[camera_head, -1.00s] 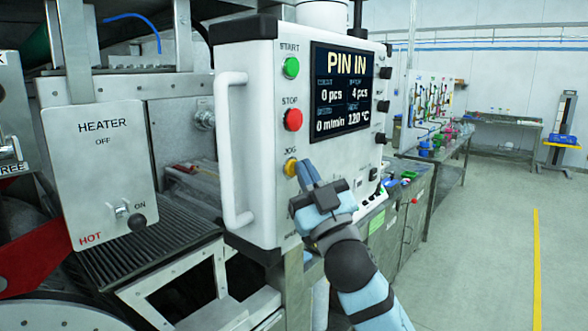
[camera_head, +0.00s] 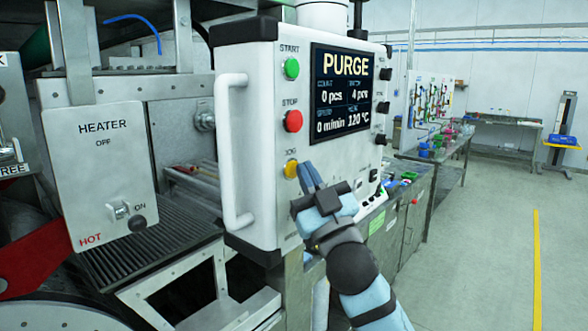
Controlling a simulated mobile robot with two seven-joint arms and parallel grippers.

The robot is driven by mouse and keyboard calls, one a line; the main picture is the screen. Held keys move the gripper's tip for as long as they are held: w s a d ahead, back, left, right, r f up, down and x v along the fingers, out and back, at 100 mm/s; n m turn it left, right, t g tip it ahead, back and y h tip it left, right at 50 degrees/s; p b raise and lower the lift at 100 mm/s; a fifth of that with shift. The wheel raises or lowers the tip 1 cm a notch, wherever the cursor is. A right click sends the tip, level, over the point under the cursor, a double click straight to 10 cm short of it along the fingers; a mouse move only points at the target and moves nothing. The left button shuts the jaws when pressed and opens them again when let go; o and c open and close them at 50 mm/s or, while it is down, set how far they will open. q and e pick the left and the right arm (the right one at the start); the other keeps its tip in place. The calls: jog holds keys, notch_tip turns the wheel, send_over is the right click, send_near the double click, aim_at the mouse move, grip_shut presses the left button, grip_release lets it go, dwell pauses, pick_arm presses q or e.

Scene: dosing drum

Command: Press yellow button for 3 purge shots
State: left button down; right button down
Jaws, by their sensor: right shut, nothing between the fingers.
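The yellow JOG button (camera_head: 290,168) is on the front of the white control box (camera_head: 258,200), below the red STOP button (camera_head: 293,120) and the green START button (camera_head: 291,68). The screen (camera_head: 342,92) reads PURGE, with 0 pcs, 4 pcs, 0 m/min and 120 °C. My right gripper (camera_head: 305,168) is shut and empty. Its fingertips are just right of and beside the yellow button; I cannot tell whether they touch it. My left gripper is not in view.
A white handle (camera_head: 232,150) sticks out on the box's left side. The heater panel (camera_head: 100,170) with a switch stands at left. A workbench (camera_head: 450,150) with coloured items is behind at right. The floor (camera_head: 480,260) at right is clear.

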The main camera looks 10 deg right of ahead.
jog(key=shift+s+d, duration=0.3)
jog(key=shift+s, duration=0.05)
jog(key=shift+s+d+p, duration=0.3)
jog(key=shift+s+d, duration=0.45)
jog(key=shift+s, duration=0.25)
jog(key=shift+s+d+p, duration=0.3)
jog(key=shift+s+d, duration=0.45)
jog(key=shift+s, duration=0.2)
notch_tip(320, 180, down, 28)
jog(key=s+d+m+g+h+p, duration=0.1)
jog(key=s+m+g+h+p, duration=0.1)
jog(key=m+g+h, duration=0.3)
jog(key=s+f+g+p, duration=0.1)
jog(key=s+f+g, duration=0.3)
jog(key=s+f, duration=0.6)
jog(key=s+d+f+g+p, duration=0.1)
jog(key=s+f+g, duration=0.4)
jog(key=s+f, duration=0.5)
notch_tip(320, 180, down, 5)
jog(key=shift+s+d+f+h, duration=0.15)
jog(key=shift+s+f+h, duration=0.05)
jog(key=shift+s+h, duration=0.2)
